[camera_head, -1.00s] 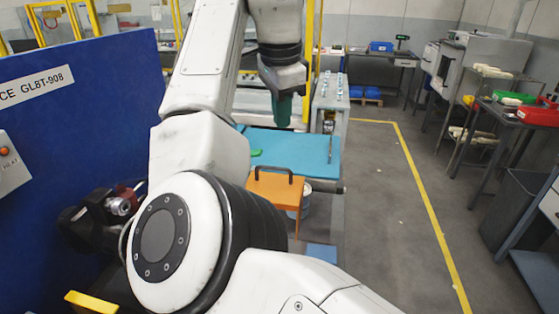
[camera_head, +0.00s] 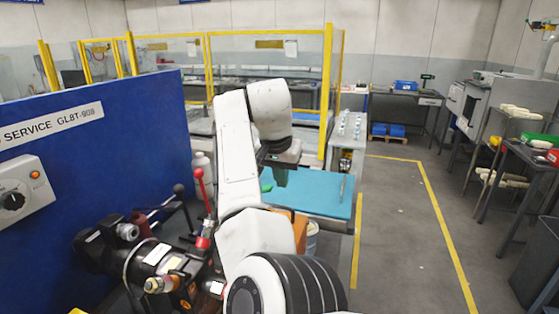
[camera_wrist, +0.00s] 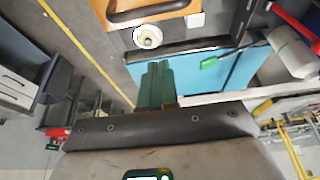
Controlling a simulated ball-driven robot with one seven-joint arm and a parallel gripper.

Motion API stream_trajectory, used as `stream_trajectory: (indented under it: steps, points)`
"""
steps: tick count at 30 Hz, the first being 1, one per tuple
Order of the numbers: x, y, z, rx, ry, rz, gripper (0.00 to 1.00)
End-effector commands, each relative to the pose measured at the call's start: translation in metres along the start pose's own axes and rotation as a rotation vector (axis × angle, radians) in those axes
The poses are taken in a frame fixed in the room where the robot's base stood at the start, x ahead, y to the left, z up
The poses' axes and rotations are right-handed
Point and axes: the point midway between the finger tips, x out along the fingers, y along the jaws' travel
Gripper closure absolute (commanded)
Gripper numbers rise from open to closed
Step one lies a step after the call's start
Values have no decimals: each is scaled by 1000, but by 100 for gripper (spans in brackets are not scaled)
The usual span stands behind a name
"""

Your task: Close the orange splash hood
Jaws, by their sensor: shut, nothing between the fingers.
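The orange splash hood (camera_head: 298,230) is mostly hidden behind my arm in the head view; only its right part shows. In the wrist view the hood (camera_wrist: 185,20) is at the top, with a dark handle (camera_wrist: 150,10) across it. My gripper (camera_head: 281,177) hangs over the blue-topped table beyond the hood, apart from the hood. Its green fingers (camera_wrist: 157,80) are together and empty in the wrist view. How far the hood is open cannot be told.
The blue tabletop (camera_head: 325,193) holds a small green item (camera_wrist: 208,62). A blue service panel (camera_head: 90,150), a red-knobbed lever (camera_head: 200,185) and machine parts stand left.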

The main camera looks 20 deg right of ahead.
Motion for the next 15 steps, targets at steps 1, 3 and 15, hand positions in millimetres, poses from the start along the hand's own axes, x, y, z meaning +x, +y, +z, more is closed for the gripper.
stream_trajectory:
  steps: [1,3,15]
  points:
    - [8,0,0,0,-3,3,100]
    - [20,0,0,0,-4,2,100]
    - [14,0,36,2,0,-1,100]
